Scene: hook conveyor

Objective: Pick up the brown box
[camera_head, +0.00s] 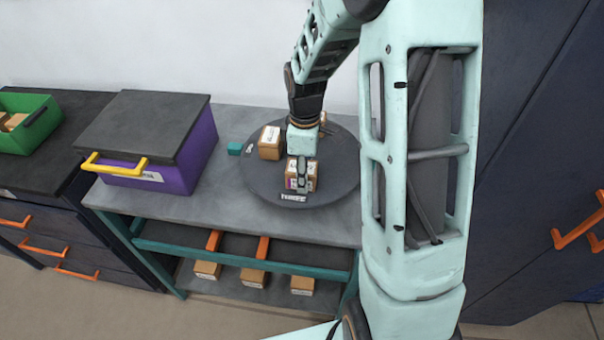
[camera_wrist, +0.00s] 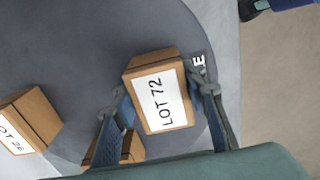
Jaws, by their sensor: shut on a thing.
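A brown box (camera_head: 301,178) is near the front of a dark round turntable (camera_head: 338,180). In the wrist view the brown box (camera_wrist: 150,68) carries a white label reading LOT 72. My gripper (camera_head: 300,168) reaches down onto it from above. In the wrist view my gripper (camera_wrist: 157,88) has one finger on each side of the box and is shut on it. I cannot tell whether the box's underside touches the turntable.
A second brown box (camera_head: 270,143), labelled LOT 26 in the wrist view (camera_wrist: 32,118), stands left on the turntable. Another box (camera_wrist: 127,150) is partly hidden by a finger. A purple case (camera_head: 190,150) stands left. Several boxes (camera_head: 253,277) lie on the lower shelf.

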